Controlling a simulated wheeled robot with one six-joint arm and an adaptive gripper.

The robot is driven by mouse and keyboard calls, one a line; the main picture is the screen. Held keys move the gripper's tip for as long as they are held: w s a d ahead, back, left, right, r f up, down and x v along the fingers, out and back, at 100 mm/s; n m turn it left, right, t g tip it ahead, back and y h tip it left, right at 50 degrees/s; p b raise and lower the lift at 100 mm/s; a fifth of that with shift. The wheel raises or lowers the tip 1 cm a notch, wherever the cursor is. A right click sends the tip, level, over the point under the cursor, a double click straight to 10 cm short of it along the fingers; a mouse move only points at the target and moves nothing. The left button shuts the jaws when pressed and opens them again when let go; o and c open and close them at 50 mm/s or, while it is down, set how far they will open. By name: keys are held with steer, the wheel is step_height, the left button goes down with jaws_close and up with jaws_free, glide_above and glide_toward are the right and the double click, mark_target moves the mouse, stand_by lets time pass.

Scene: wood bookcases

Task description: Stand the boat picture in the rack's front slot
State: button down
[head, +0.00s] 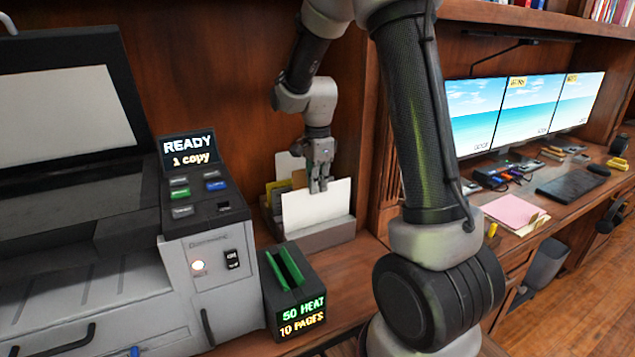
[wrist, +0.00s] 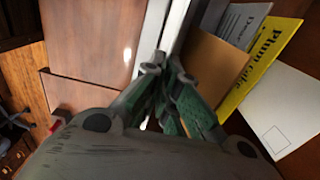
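A plain white card (head: 318,206) stands near upright at the front of the grey rack (head: 330,237), its lower part hidden by the rack's front wall. The face I see is blank; no boat shows, so I cannot tell if it is the boat picture. My gripper (head: 319,187) points down at the card's top edge. In the wrist view my gripper (wrist: 166,72) has its fingertips close together over a pale strip, and it appears shut on the card's thin edge. The fingers hide most of the grip.
Behind, the rack holds a yellow "Plum Cake" card (wrist: 262,60), a brown card (wrist: 212,66), a grey card (wrist: 240,22) and a white postcard (wrist: 285,108). A black box with green slots (head: 290,290) and a copier (head: 200,260) stand left. Bare desk lies right of the box.

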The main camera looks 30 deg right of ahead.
steer(key=shift+f, duration=1.7)
steer(key=c, duration=1.6)
jaws_free()
steer(key=shift+o, duration=0.2)
step_height(320, 180, up, 12)
